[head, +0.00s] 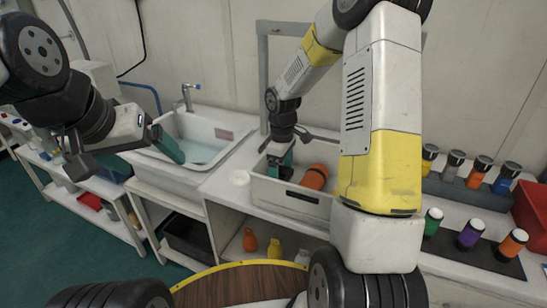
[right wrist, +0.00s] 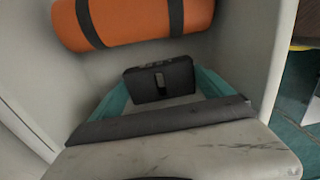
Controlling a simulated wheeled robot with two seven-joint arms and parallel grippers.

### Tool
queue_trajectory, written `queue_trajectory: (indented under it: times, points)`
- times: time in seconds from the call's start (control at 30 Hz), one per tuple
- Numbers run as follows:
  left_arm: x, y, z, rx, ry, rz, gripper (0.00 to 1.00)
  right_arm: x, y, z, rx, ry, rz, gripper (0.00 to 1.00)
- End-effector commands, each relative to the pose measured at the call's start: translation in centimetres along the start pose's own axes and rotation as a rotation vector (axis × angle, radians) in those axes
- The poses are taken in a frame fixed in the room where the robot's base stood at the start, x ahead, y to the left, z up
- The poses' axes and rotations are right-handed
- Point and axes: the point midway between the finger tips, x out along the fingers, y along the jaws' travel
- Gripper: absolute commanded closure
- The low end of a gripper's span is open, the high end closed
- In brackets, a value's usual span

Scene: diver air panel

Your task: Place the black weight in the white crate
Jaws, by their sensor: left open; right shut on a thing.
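The white crate (head: 272,192) stands on the counter at the centre of the head view. My right gripper (head: 280,160) reaches down into its left part. In the right wrist view my right gripper (right wrist: 160,88) is shut on the black weight (right wrist: 160,76), a dark block with a slot, between its teal fingers. The weight is inside the crate walls (right wrist: 240,40); I cannot tell whether it touches the floor. My left gripper (head: 150,158) is open and empty, in front of the sink.
An orange roll (head: 315,177) with dark straps lies in the crate, beside the weight; it also shows in the right wrist view (right wrist: 140,20). A sink (head: 195,135) is left of the crate. Several coloured cylinders (head: 470,234) and a red bin (head: 530,212) are at right.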

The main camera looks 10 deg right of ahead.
Motion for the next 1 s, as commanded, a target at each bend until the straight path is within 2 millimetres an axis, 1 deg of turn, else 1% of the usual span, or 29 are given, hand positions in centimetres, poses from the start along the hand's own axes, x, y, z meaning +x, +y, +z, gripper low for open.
queue_trajectory:
  times: [0.1, 0.2, 0.6, 0.63, 0.67, 0.9, 1.0]
  points:
    - [0.0, 0.0, 0.0, 0.0, 0.0, 0.0, 0.12, 1.5, 0.0, -0.1, 0.0, 0.0, 0.001, 0.82]
    - [0.0, 0.0, 0.0, 0.0, 0.0, 0.0, 0.12, 2.4, 0.1, -0.1, 0.0, 0.001, 0.002, 0.82]
    - [0.0, 0.0, 0.0, 0.0, 0.0, 0.0, 0.12, 2.8, 0.1, -0.1, 0.0, 0.002, 0.003, 0.82]
    - [0.0, 0.0, 0.0, 0.0, 0.0, 0.0, 0.12, 3.0, 0.0, 0.0, 0.0, 0.0, 0.0, 0.03]
    - [0.0, 0.0, 0.0, 0.0, 0.0, 0.0, 0.12, 3.0, 0.0, 0.0, 0.0, 0.0, 0.0, 0.0]
    - [0.0, 0.0, 0.0, 0.0, 0.0, 0.0, 0.12, 2.9, 0.0, 0.0, 0.001, 0.0, 0.0, 0.0]
    - [0.0, 0.0, 0.0, 0.0, 0.0, 0.0, 0.12, 2.2, 0.1, 0.0, 0.002, 0.001, 0.001, 0.0]
